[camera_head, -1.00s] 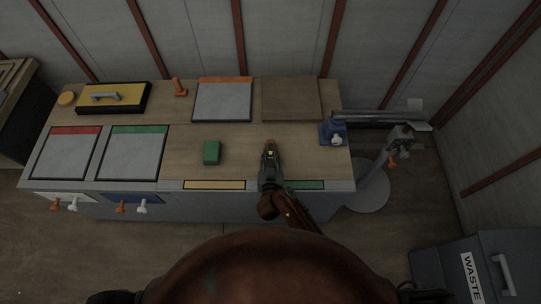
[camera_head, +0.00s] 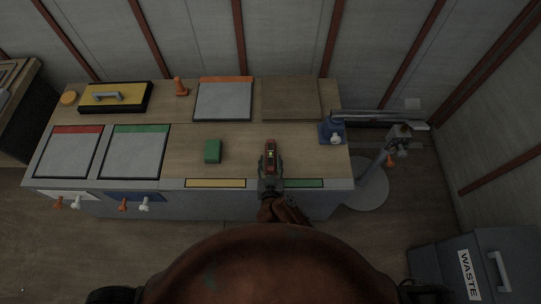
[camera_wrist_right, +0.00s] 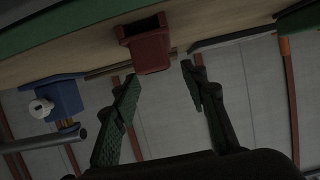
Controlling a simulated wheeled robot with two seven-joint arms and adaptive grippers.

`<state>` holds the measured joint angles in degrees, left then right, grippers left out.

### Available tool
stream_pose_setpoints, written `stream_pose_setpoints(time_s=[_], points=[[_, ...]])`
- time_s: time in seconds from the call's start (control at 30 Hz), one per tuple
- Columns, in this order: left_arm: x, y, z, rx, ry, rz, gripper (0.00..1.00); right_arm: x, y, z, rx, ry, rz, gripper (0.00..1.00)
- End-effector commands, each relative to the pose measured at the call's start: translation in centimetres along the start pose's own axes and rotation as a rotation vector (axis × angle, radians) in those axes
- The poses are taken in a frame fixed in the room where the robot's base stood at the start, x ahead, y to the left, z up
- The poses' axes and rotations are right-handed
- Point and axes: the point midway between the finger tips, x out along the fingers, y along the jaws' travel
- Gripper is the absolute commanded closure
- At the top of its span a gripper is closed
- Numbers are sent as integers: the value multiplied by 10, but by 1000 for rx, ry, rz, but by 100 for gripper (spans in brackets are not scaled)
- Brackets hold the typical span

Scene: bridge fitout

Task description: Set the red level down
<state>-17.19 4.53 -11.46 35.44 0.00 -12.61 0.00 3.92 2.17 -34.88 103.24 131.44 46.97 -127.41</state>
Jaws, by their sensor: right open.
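The red level (camera_head: 270,154) is a short red bar with a yellow-green vial. In the head view it lies on the wooden top of the workbench (camera_head: 187,139), right of the green block and close to the front edge. In the right wrist view the level's end (camera_wrist_right: 149,45) shows against the benchtop, just beyond the fingertips. My right gripper (camera_head: 270,175) is open at the near end of the level. Its two fingers (camera_wrist_right: 160,80) stand apart with nothing between them in the wrist view. My left gripper is not in view.
A green block (camera_head: 212,151) stands left of the level. A blue clamp-like tool (camera_head: 332,132) sits at the bench's right edge. Behind are a wooden board (camera_head: 291,99) and an orange-edged panel (camera_head: 223,101). The waste bin (camera_head: 486,268) is at lower right.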

Motion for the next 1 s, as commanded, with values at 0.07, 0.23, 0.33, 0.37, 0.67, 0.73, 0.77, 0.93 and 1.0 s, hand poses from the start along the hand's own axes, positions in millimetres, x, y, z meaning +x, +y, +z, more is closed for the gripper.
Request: stream_pose_setpoints(time_s=[0.07,0.23,0.33,0.37,0.67,0.73,0.77,0.93,1.0], points=[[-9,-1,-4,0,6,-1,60,-20,0,-3,0,0,0,60],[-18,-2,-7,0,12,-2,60,-52,0,-2,0,-1,0,60],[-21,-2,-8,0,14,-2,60,-65,0,-2,-1,1,0,60],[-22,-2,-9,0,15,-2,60,-68,0,-1,-1,0,0,60],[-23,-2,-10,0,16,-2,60,-76,0,0,0,0,1,60],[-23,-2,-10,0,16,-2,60,-76,0,0,0,0,1,60],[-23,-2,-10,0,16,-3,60,-76,0,0,0,0,1,60],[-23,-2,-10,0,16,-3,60,-76,0,0,0,0,1,60],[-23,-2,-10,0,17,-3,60,-76,0,0,0,0,0,60]])
